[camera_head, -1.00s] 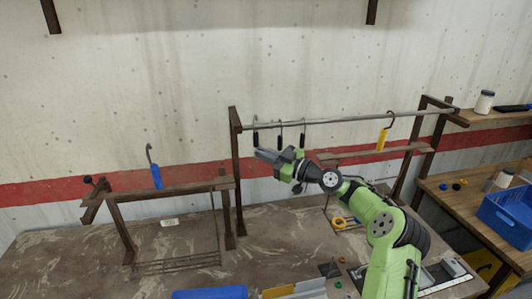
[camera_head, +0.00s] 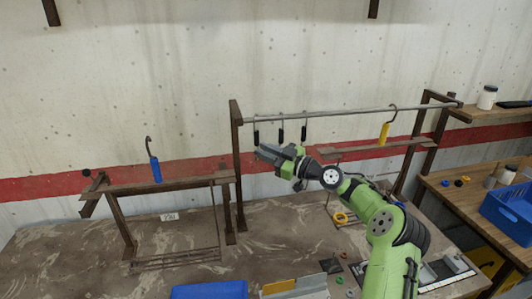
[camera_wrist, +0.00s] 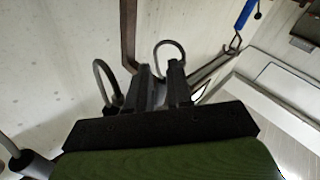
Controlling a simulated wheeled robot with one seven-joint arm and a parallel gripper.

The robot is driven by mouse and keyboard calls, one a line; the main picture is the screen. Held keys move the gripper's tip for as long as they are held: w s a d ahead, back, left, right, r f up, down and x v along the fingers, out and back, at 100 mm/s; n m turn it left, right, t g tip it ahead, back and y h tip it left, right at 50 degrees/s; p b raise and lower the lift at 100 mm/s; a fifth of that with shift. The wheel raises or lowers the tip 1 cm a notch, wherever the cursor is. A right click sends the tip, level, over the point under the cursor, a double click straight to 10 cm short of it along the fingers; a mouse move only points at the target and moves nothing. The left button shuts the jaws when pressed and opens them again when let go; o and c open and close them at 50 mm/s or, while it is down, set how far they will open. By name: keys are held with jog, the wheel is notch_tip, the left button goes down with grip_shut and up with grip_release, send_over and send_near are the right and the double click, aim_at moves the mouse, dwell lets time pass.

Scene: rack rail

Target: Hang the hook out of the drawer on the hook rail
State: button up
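The hook rail (camera_head: 350,113) is a grey bar between brown posts. Several hooks hang on it: a group with black handles, such as the left one (camera_head: 256,132), and a yellow-handled hook (camera_head: 384,133) at the right. A blue-handled hook (camera_head: 155,170) is at the lower brown rack on the left; it also shows in the wrist view (camera_wrist: 245,14). My gripper (camera_head: 263,152) is just below the black-handled hooks. In the wrist view its fingers (camera_wrist: 161,88) stand apart, close to grey hook loops (camera_wrist: 168,44); I see nothing clearly held. I cannot identify the drawer or which hook came from it.
The lower brown rack (camera_head: 150,188) stands left of the rail. A blue bin (camera_head: 210,290) is at the table's front edge. A wooden shelf (camera_head: 375,150) lies behind my arm. Another blue crate (camera_head: 510,212) and jars are on the right bench.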

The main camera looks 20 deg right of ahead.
jog(key=shift+o, duration=0.8)
